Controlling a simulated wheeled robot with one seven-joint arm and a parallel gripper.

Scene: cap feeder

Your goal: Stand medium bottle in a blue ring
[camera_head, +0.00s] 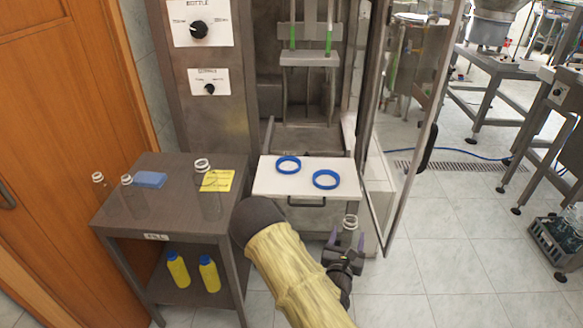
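Two blue rings lie on a white board in front of the machine: the left ring (288,171) farther back, the right ring (325,186) nearer. Both look empty. My gripper (347,240), with purple fingertips, is in front of the board's right corner, below the right ring in the picture. A clear bottle (350,222) with a pale neck stands upright between the fingers, which appear closed on it; its lower part is hidden. It may be the medium bottle, but its size is hard to judge.
The white board (265,187) juts from the machine beside an open glass door (412,130).

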